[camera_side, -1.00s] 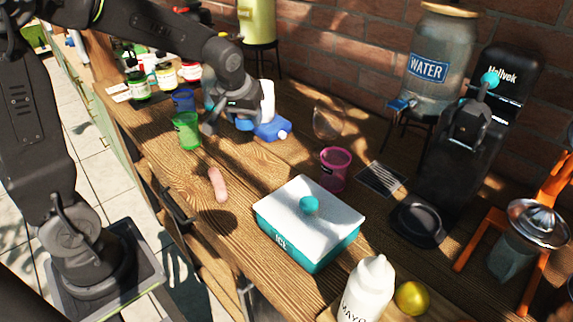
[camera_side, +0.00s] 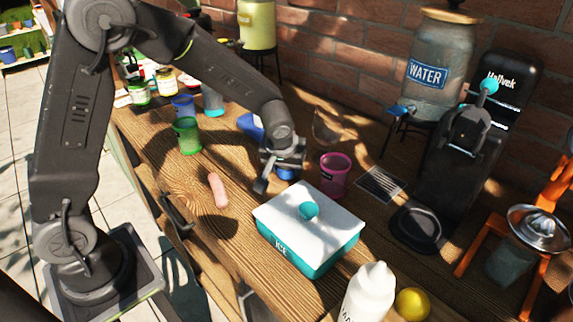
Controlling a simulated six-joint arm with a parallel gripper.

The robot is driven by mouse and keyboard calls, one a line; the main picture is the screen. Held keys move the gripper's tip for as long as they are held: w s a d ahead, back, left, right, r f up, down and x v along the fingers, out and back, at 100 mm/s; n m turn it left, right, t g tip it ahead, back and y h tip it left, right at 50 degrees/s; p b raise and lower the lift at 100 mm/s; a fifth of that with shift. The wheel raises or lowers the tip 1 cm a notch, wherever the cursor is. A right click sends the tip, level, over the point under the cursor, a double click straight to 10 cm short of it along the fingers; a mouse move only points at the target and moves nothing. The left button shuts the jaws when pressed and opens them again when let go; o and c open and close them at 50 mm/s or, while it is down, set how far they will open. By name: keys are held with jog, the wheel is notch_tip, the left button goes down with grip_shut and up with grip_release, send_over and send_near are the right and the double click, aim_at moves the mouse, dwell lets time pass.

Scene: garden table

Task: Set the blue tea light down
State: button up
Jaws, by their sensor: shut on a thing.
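The blue tea light (camera_side: 287,174) shows as a small blue piece low between the jaws of my gripper (camera_side: 282,167). My gripper is shut on it, just left of the pink cup (camera_side: 336,174) and behind the white-lidded ice box (camera_side: 309,222). The jaws and wrist hide most of the tea light. I cannot tell whether its underside touches the wooden table (camera_side: 165,155).
A blue object (camera_side: 250,126) lies behind my forearm, partly hidden. Green (camera_side: 187,137) and blue (camera_side: 183,105) cups stand at the left. A pink sausage-like piece (camera_side: 217,190) lies nearer the front. The water jar (camera_side: 440,60) stands at the back right.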

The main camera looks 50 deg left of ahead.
jog(key=shift+f, duration=0.15)
jog(key=o, duration=0.9)
jog(key=v, duration=1.3)
jog(key=s+r+m+t+h, duration=0.1)
jog(key=s+r+m, duration=0.1)
jog(key=s, duration=0.8)
jog(key=s+a+r+m+h, duration=0.1)
jog(key=s+r+m, duration=0.2)
jog(key=s, duration=0.6)
jog(key=shift+s+a+m+t, duration=0.25)
jog(key=shift+s+m+t, duration=0.15)
jog(key=shift+m, duration=0.2)
jog(key=shift+r, duration=0.1)
